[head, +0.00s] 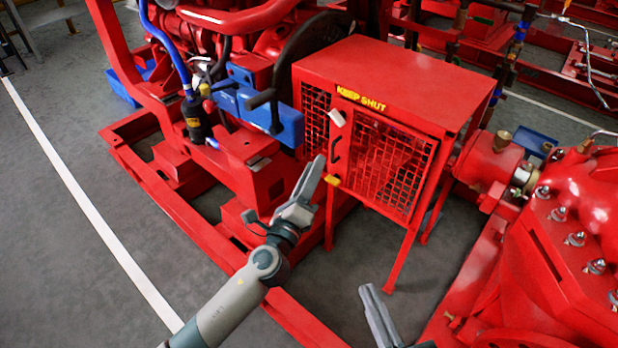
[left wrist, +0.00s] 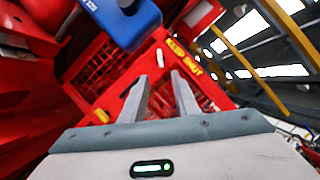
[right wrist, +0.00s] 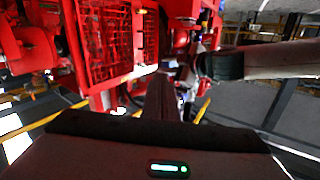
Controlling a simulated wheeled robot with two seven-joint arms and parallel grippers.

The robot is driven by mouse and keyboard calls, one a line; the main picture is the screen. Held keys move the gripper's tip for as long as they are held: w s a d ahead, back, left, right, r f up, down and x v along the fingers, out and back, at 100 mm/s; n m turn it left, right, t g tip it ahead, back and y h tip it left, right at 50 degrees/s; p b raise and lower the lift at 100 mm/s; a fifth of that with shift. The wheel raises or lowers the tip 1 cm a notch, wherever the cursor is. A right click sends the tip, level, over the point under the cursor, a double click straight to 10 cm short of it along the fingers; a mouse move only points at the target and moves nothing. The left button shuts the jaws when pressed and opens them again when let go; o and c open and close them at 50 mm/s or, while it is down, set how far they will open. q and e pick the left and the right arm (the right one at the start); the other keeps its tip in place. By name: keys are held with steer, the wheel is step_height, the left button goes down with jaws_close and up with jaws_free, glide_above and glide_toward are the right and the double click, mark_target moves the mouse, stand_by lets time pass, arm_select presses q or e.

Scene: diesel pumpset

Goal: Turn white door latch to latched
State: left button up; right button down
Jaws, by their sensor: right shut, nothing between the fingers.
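The white door latch (head: 337,117) sits on the red guard box at the upper left of its mesh door (head: 385,165), under the yellow "KEEP SHUT" label (head: 361,99). It lies tilted, sloping down to the right in the head view. A pale piece that looks like the latch shows between my fingertips in the left wrist view (left wrist: 160,58). My left gripper (head: 315,170) is open and empty, in front of the door's left edge, below the latch and apart from it. My right gripper (head: 371,298) is shut and empty, low in front of the box.
A dark door handle (head: 335,150) and a yellow piece (head: 332,180) lie below the latch, close to my left fingers. A blue block (head: 270,115) juts out left of the box. A red pump (head: 560,230) stands at the right. Grey floor is clear at the left.

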arm_select(q)
steer(key=shift+v, duration=1.1)
arm_select(e)
steer(key=shift+r, duration=0.3)
